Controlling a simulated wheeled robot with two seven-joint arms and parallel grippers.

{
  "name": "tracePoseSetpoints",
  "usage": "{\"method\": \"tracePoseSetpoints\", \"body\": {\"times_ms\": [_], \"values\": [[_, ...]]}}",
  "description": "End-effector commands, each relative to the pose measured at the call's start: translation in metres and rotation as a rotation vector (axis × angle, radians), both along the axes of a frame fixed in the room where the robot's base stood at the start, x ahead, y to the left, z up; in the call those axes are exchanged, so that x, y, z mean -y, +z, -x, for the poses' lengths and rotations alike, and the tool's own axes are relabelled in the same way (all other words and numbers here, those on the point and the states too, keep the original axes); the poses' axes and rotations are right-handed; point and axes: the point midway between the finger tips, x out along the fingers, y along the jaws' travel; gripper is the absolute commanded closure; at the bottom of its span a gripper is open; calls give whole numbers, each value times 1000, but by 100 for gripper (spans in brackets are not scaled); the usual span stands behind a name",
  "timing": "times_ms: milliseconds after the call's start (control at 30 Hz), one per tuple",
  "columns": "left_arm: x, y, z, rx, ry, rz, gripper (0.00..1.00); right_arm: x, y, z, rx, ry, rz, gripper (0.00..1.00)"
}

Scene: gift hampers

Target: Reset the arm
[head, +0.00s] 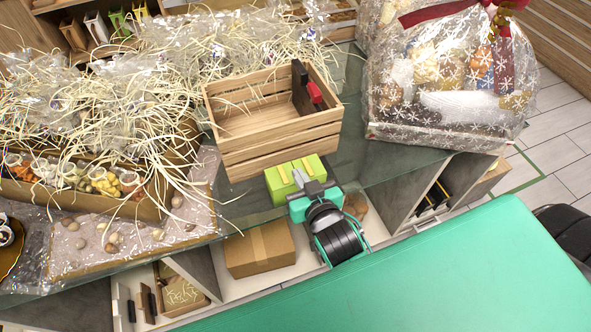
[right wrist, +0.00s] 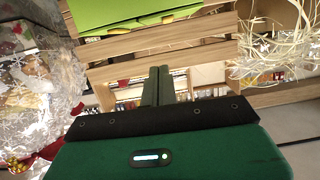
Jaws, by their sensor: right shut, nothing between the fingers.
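The right arm (head: 338,240) reaches in from the lower right of the head view. Its gripper (head: 302,178) is over a lime-green box (head: 280,184) at the front of the slatted wooden crate (head: 265,155). In the right wrist view the two fingers (right wrist: 158,72) are together with nothing between them. The green box (right wrist: 130,14) and crate slats (right wrist: 160,45) show beyond them. I cannot tell whether the gripper touches the box. The left gripper is not in view.
The crate holds a black item (head: 299,73) and a red-and-black item (head: 314,92). A wrapped hamper (head: 445,75) stands to the right. Pale shredded filler (head: 110,110) crowds the left of the glass counter (head: 372,165). A cardboard box (head: 260,250) sits on a shelf below.

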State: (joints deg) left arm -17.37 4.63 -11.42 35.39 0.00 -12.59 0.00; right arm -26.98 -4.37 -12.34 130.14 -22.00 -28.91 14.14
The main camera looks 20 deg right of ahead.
Motion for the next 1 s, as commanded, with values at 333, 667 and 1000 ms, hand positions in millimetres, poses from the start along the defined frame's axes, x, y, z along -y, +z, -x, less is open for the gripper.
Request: {"method": "tracePoseSetpoints", "body": {"times_ms": [333,667,1000], "values": [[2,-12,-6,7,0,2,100,0,10,48,0,0,0,100],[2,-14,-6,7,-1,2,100,0,15,57,0,0,1,100],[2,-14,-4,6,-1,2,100,-16,-50,50,-92,47,18,100]]}}
